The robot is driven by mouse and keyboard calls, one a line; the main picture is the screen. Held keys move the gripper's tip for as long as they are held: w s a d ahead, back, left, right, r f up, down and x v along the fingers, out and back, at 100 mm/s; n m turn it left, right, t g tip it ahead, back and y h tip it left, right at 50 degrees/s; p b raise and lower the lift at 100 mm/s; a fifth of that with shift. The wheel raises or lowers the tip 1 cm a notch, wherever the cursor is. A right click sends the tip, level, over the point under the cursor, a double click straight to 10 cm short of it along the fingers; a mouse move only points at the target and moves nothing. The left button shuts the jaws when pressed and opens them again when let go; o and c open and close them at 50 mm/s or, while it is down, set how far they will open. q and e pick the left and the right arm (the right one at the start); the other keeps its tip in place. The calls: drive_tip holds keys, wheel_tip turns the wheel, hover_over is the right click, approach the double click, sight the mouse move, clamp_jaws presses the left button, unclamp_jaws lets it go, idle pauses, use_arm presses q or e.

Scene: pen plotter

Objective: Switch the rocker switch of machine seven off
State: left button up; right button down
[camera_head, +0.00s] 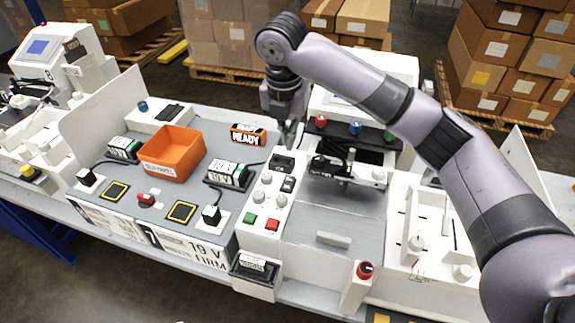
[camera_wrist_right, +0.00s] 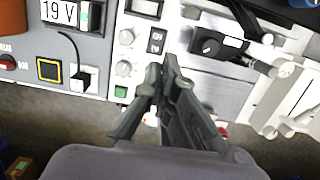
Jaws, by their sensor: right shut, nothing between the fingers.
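My right gripper (camera_head: 288,138) is shut and empty. It points down above the back end of the white control strip on the middle machine. On this strip are a black socket-like part (camera_head: 283,163) and, in front of it, a small dark switch panel (camera_head: 288,184), which looks like the rocker switch. In the right wrist view the switch panel (camera_wrist_right: 157,40) lies just beyond the fingertips (camera_wrist_right: 163,70), with a visible gap in the picture. I cannot read the rocker's position. My left gripper is out of view.
Grey knobs (camera_head: 281,200), a green button (camera_head: 249,218) and a red button (camera_head: 272,224) sit in front of the switch panel. A black pen carriage (camera_head: 345,168) is to its right. An orange bin (camera_head: 172,153) stands left. A red knob (camera_head: 365,270) is at the front.

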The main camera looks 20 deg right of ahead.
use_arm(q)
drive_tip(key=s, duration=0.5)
use_arm(e)
drive_tip(key=p, duration=0.2)
approach(291, 179)
drive_tip(key=f, duration=0.2)
drive_tip(key=f+p, duration=0.2)
drive_tip(key=f, duration=0.1)
drive_tip(key=shift+w+d+f, duration=0.25)
drive_tip(key=shift+d+f, duration=0.05)
drive_tip(key=shift+f, duration=0.05)
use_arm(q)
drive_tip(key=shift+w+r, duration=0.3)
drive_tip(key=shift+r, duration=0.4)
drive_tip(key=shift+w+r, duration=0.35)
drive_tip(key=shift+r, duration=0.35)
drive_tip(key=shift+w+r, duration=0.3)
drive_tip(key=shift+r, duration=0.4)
use_arm(e)
drive_tip(key=shift+f, duration=0.7)
drive_tip(key=shift+w+f, duration=0.1)
drive_tip(key=shift+w, duration=0.05)
